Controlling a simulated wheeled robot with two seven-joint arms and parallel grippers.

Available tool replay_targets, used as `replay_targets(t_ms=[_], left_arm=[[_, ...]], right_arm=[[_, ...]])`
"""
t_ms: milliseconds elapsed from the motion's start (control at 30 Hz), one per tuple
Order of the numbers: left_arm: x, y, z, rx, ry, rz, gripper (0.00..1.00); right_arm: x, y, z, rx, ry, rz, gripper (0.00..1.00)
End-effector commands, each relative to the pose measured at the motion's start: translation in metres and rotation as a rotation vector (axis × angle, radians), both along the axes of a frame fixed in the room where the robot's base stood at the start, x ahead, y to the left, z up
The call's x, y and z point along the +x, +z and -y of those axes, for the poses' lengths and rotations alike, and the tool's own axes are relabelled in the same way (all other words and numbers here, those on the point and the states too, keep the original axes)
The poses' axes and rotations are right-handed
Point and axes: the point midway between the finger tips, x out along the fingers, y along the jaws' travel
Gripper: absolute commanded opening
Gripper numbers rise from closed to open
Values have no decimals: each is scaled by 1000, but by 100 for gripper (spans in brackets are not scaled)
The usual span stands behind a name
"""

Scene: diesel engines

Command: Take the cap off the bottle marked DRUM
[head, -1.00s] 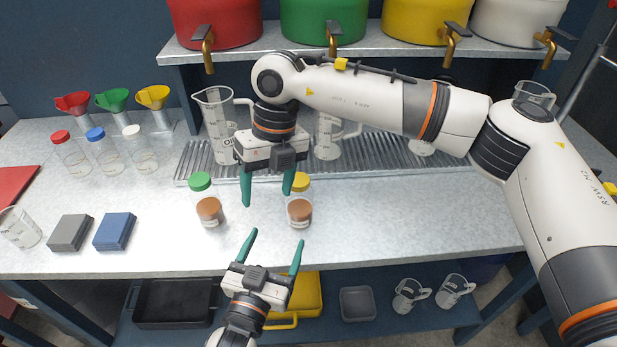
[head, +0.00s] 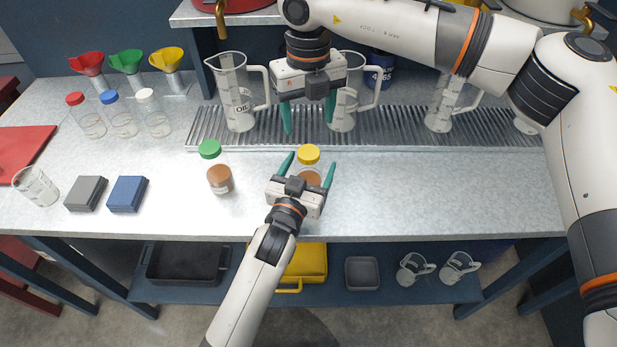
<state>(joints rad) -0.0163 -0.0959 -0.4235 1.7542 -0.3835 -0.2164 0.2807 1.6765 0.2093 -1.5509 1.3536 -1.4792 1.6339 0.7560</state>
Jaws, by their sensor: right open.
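A bottle of brown liquid with a yellow cap (head: 308,154) stands upright on the bench. A similar bottle with a green cap (head: 219,179) stands to its left. I cannot read DRUM on either label. My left gripper (head: 311,162) is open, its fingers on either side of the yellow-capped bottle in the picture; its body hides the bottle's lower part. I see no clear contact. My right gripper (head: 309,123) is open and empty, pointing down, just beyond the yellow cap in the picture. The yellow cap is on its bottle.
Jugs, one marked OIL (head: 238,95), stand on a ribbed drain tray (head: 400,133) behind. Capped empty bottles (head: 122,122), funnels (head: 127,62), a grey block (head: 86,194), a blue block (head: 127,194) and a beaker (head: 37,187) are at left. The bench right of the yellow-capped bottle is clear.

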Motion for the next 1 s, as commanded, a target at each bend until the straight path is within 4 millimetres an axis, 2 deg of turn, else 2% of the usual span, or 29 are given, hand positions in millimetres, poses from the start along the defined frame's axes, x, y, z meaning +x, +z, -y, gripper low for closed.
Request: replay_targets(t_ms=[133, 433, 467, 900, 1000], left_arm=[[10, 1, 4, -2, 0, 2, 78], [11, 0, 4, -1, 0, 1, 78], [11, 0, 4, -1, 0, 1, 75], [11, 0, 4, 0, 0, 1, 3], [11, 0, 4, 0, 0, 0, 0]], right_arm=[[0, 0, 0, 0, 1, 0, 64], [0, 0, 0, 0, 1, 0, 64], [0, 0, 0, 0, 1, 0, 64], [0, 0, 0, 0, -1, 0, 64], [0, 0, 0, 1, -34, -1, 64]])
